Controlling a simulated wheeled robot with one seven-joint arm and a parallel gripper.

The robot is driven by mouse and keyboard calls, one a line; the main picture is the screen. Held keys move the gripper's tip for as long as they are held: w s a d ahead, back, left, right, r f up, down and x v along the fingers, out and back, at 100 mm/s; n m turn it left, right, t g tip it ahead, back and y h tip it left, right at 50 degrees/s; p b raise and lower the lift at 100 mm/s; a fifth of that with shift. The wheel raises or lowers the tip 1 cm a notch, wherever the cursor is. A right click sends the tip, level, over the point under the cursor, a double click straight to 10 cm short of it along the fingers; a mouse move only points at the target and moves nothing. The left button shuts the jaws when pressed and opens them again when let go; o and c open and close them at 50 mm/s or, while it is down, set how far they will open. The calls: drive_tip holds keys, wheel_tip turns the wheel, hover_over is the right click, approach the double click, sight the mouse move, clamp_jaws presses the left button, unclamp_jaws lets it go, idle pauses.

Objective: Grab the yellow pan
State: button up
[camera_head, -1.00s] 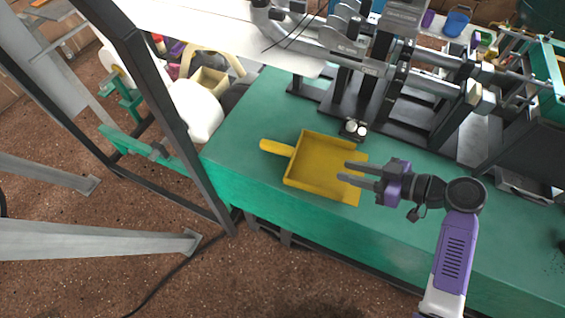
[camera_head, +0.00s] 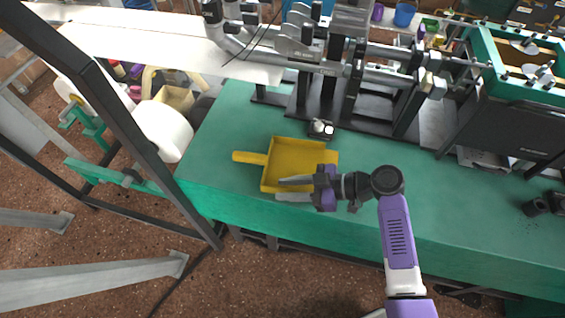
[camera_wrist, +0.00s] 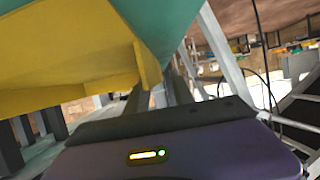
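The yellow pan (camera_head: 297,155) is a square, shallow scoop lying on the green table, with its handle (camera_head: 250,157) pointing left in the head view. In the wrist view the pan (camera_wrist: 70,65) fills the upper left, close to the camera. My gripper (camera_head: 285,189) is open, with two grey fingers pointing left and a gap between them. In the head view the fingers overlap the pan's near edge and hide part of it. I cannot tell whether they touch it. The fingertips are not visible in the wrist view.
The green table (camera_head: 215,170) has bare space left and right of the pan. A small dark block with pale round tops (camera_head: 321,129) stands just behind the pan. The dark metal machine (camera_head: 345,85) stands behind that. A dark frame post (camera_head: 120,120) rises at the left.

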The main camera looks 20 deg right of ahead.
drive_tip(key=shift+a, duration=0.1)
drive_tip(key=shift+c, duration=0.2)
clamp_jaws()
idle(1.2)
